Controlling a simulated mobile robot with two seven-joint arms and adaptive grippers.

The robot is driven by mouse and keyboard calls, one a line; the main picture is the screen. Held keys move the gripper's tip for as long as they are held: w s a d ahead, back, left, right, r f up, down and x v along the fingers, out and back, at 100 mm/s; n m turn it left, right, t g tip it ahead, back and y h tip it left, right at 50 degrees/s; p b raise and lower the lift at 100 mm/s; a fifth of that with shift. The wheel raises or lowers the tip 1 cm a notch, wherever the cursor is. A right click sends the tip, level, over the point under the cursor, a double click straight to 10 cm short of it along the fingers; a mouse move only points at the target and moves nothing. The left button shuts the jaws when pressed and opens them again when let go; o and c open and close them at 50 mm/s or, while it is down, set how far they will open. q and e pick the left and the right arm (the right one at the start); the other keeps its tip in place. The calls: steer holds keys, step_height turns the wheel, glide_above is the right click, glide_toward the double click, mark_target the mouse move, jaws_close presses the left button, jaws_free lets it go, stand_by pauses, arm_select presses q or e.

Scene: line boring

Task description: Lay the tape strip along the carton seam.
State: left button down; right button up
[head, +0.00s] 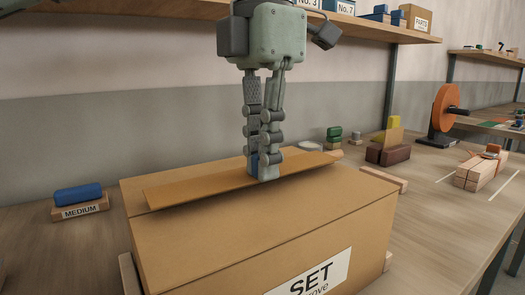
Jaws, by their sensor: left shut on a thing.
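The tape strip (205,187) is a long flat tan piece over the top of the carton. The carton (240,245) is a large cardboard box with a white label at its front, standing on the bench. My left gripper (262,172) points down, with its fingers shut on the strip near its middle right. The strip runs roughly along the carton's length; its left end appears slightly above the top. The seam is hard to make out, and I cannot tell whether the strip touches the top. My right gripper is not in view.
A blue block on a wooden base labelled MEDIUM (80,202) stands left of the carton. Wooden strips brace the carton's sides. At right are a dark red block (388,154), an orange disc (446,108) and bundled wood (478,172). A shelf (390,30) hangs above.

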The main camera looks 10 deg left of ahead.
arm_select(q)
steer(key=shift+f+b, duration=0.4)
steer(key=shift+f, duration=0.15)
jaws_free()
stand_by(1.0)
stand_by(0.5)
